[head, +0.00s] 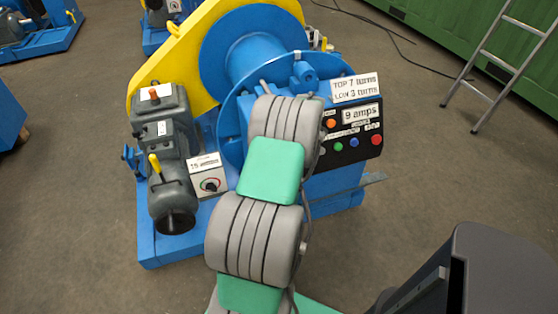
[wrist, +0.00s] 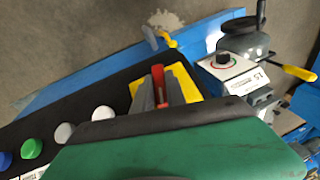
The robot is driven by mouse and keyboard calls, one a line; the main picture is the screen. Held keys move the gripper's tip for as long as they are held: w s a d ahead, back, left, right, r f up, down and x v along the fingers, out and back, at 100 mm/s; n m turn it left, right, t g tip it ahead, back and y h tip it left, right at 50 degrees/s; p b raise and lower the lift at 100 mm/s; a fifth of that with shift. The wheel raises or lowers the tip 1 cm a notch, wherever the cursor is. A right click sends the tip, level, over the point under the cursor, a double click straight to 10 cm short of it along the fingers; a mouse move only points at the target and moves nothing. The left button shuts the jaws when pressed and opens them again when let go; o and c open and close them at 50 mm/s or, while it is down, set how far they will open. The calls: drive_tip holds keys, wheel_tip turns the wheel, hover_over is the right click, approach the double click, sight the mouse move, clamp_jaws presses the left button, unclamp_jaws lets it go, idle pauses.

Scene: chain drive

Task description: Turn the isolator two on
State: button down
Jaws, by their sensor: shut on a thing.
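The isolator shows in the wrist view as a yellow plate (wrist: 183,80) with a red handle (wrist: 159,78) on the dark panel. I cannot read a number on it. My gripper (wrist: 160,88) is shut on the red handle, with a grey finger on each side. The handle points roughly up the picture; its base is partly hidden by the fingers and my green hand. In the head view my arm covers both the isolator and my gripper.
The black control panel (head: 350,152) carries several coloured buttons and an amps label. A white box (head: 209,172) with a dark knob stands to the left; it also shows in the wrist view (wrist: 232,72). A grey motor unit (head: 170,120) with a yellow lever is further left. A ladder stands at right.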

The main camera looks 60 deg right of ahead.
drive_tip(key=shift+s+d+r+m+t+y+p, duration=0.1)
drive_tip(key=shift+m+t+y+p, duration=0.2)
drive_tip(key=shift+m+t+p, duration=0.25)
drive_tip(key=shift+s+d+r+m+t+y+p, duration=0.1)
drive_tip(key=shift+m+t+y+p, duration=0.2)
drive_tip(key=shift+p, duration=0.4)
drive_tip(key=shift+f+m+t+y+p, duration=0.15)
drive_tip(key=shift+m+t+y+p, duration=0.45)
drive_tip(key=shift+m+t+p, duration=0.4)
drive_tip(key=shift+w+t, duration=0.1)
drive_tip(key=shift+t, duration=0.35)
drive_tip(key=c, duration=1.4)
unclamp_jaws()
drive_tip(key=shift+f, duration=0.1)
drive_tip(key=shift+o, duration=0.2)
drive_tip(key=v, duration=0.8)
